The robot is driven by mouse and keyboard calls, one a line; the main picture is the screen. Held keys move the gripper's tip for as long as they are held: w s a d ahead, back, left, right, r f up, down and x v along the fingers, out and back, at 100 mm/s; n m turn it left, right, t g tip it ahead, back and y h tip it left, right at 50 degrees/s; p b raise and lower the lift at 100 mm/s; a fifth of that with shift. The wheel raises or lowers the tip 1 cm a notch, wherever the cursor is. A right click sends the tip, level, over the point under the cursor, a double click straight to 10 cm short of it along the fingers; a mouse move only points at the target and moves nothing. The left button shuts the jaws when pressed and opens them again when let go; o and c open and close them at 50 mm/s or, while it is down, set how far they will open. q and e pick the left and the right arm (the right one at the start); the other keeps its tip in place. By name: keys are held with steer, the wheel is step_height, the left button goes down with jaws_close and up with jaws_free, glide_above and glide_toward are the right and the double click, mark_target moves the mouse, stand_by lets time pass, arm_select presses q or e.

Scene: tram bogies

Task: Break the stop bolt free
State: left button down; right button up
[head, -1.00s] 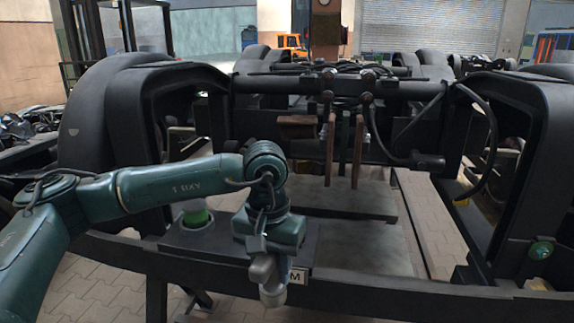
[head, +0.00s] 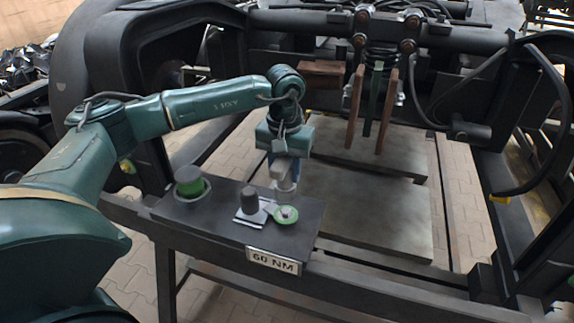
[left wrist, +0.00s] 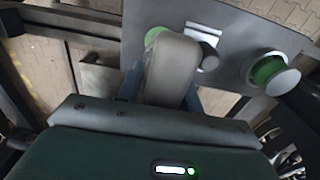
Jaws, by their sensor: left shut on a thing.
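My left gripper (head: 284,178) is shut on a grey, rounded tool (left wrist: 172,68), held over the right part of a dark bench plate. Blue fingers flank the tool in the left wrist view. The tool's lower end is just behind or over a green disc with a silver centre (head: 287,215); I cannot tell if they touch. A dark knob (head: 250,200) on a pale square base stands left of the disc. A green-and-grey cylinder (head: 190,183) stands further left. I cannot tell which part is the stop bolt. My right gripper is not in view.
The dark bench plate (head: 222,228) carries a "60 NM" label (head: 274,261). Behind it stands the bogie frame (head: 290,21) with hanging brown pads (head: 354,105) and a hose at right. Grey slabs (head: 360,205) lie on the paved floor behind the bench.

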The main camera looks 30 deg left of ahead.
mark_target(285, 186)
arm_select(q)
steer(key=shift+f+b, duration=0.9)
steer(key=shift+f, duration=0.1)
steer(key=shift+f+b, duration=1.3)
steer(key=shift+f, duration=0.35)
steer(key=shift+f+b, duration=0.4)
steer(key=shift+f, duration=0.3)
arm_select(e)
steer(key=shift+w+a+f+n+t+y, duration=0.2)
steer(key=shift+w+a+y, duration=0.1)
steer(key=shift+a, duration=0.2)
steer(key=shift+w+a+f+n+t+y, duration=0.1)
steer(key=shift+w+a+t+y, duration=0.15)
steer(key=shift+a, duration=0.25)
